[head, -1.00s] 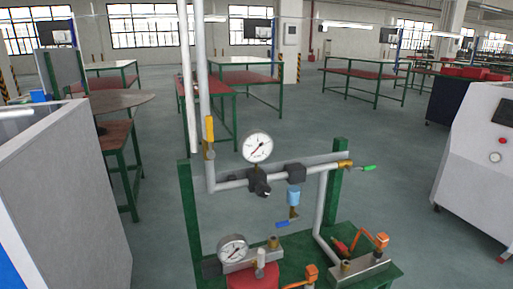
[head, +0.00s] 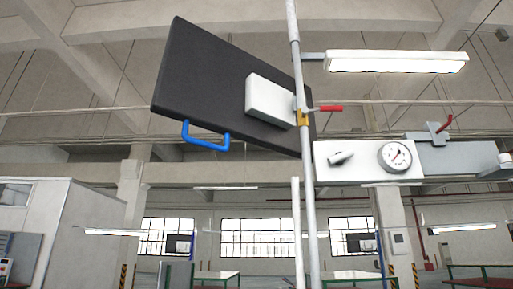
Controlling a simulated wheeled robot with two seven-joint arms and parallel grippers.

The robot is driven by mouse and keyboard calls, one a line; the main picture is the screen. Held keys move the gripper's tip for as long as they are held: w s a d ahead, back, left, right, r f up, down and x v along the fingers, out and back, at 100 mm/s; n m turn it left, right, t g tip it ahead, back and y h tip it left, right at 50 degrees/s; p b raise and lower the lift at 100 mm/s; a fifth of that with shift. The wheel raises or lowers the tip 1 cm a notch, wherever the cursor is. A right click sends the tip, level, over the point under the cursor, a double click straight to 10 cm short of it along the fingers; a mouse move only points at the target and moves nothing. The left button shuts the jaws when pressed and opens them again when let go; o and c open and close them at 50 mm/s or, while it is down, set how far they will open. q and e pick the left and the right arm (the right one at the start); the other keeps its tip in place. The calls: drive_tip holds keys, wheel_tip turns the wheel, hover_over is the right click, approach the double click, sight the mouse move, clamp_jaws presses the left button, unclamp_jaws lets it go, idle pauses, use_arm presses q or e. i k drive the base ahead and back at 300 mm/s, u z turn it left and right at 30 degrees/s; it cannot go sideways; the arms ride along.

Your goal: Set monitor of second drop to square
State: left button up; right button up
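A large dark monitor (head: 225,85) hangs high in the middle of the head view, beside a vertical grey pipe (head: 306,150). It looks tilted, its edges slanting down to the right. A white box (head: 270,101) sits on the face turned to me. A blue handle (head: 206,139) sticks out below its lower left edge. Whether this monitor belongs to the second drop, I cannot tell. Neither of my grippers is in view.
A yellow valve with a red lever (head: 328,109) sits on the pipe by the monitor's right side. Right of the pipe is a white panel (head: 360,172) with a knob and a round gauge (head: 394,156). A lamp (head: 397,62) hangs above. Green-framed tables (head: 216,278) stand far below.

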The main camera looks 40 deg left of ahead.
sight(204, 81)
drive_tip(key=z, duration=0.05)
drive_tip(key=k, duration=0.4)
drive_tip(key=u, duration=0.9)
drive_tip(key=i, duration=1.15)
drive_tip(key=u, duration=0.35)
